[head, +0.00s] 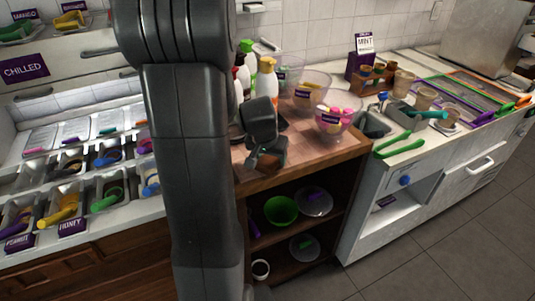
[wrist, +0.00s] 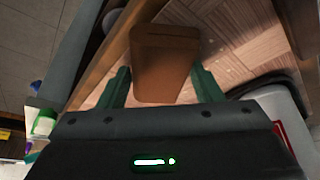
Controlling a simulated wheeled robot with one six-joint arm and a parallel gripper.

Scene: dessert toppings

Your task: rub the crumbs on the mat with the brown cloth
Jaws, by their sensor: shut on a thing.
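The brown cloth (wrist: 165,58) is a folded brown block between the two green fingers of my gripper (wrist: 163,88) in the wrist view. My gripper is shut on it. In the head view my gripper (head: 262,158) is at the front left of the wooden counter, with the cloth (head: 273,158) at its tip. The pinkish checkered mat (head: 305,142) lies on that counter; it also shows in the wrist view (wrist: 240,45). Small pale specks, apparently crumbs (wrist: 233,76), lie on it right of the cloth. Whether the cloth touches the mat I cannot tell.
Topping bins (head: 110,155) line the left counter. A green spoon (head: 400,145) lies on the right counter. My arm hides part of the left side.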

